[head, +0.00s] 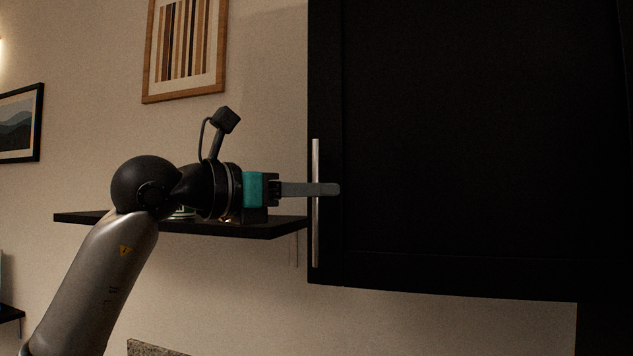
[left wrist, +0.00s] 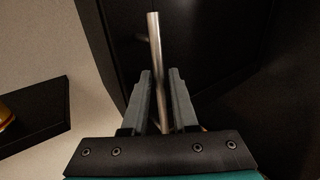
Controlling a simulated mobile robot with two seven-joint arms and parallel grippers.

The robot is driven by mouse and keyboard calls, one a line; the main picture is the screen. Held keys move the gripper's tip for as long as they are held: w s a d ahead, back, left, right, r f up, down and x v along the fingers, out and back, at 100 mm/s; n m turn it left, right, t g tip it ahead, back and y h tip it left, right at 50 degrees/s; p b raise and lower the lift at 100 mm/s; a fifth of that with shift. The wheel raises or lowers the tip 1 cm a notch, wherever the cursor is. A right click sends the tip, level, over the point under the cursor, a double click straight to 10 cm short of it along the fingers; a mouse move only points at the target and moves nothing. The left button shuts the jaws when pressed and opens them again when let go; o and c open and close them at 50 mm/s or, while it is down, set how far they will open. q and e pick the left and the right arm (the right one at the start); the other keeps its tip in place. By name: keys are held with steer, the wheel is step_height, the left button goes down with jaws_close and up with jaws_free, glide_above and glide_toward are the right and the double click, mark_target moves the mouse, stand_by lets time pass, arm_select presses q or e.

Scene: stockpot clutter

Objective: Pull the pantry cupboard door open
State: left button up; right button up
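The pantry cupboard door (head: 480,150) is a large black panel filling the right of the head view, and it appears shut. Its handle (head: 316,155) is an upright thin metal bar near the door's left edge. My left gripper (head: 335,189) reaches in from the left at about the middle of the bar. In the left wrist view the bar (left wrist: 155,45) runs between the two grey fingers (left wrist: 160,75). The fingers stand apart on either side of it, with a gap visible on the right side. My right gripper is in neither view.
A black wall shelf (head: 270,230) lies just under my left wrist, with a partly hidden item on it. It also shows in the left wrist view (left wrist: 40,115). Framed pictures (head: 185,45) hang on the wall. The space below the cupboard is clear wall.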

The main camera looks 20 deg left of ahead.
arm_select(q)
steer(key=shift+w+d, duration=0.15)
steer(key=shift+w, duration=0.05)
jaws_close()
stand_by(1.4)
